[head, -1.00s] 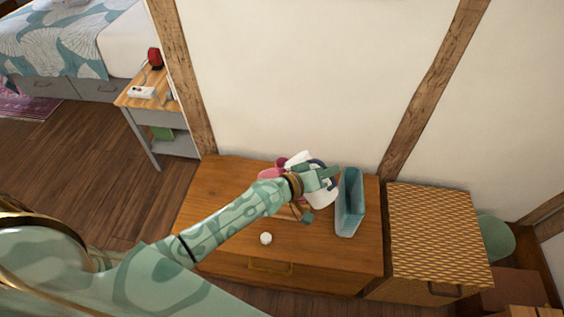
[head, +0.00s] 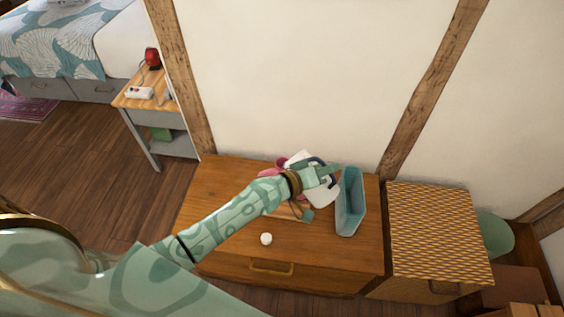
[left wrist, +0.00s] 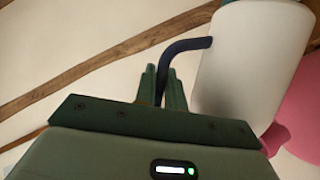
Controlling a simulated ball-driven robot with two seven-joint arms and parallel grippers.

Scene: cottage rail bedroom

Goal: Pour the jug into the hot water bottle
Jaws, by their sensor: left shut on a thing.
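The white jug (head: 327,196) with a dark blue handle is held over the wooden chest, tilted, partly behind my left gripper (head: 330,180). In the left wrist view the jug (left wrist: 245,70) fills the upper right, and my left gripper (left wrist: 167,88) is shut on its dark handle. The pink hot water bottle (head: 279,163) is at the jug's left, mostly hidden by my left arm. Its pink body (left wrist: 302,112) shows beside the jug in the left wrist view. Its opening is hidden, and I cannot tell whether the jug touches it. My right gripper is out of view.
The wooden chest (head: 222,215) carries a small white round object (head: 266,239) near its front and an open teal bin (head: 350,205) close right of the jug. A woven-topped cabinet (head: 435,235) stands at the right. The wall is close behind. The chest's left side is clear.

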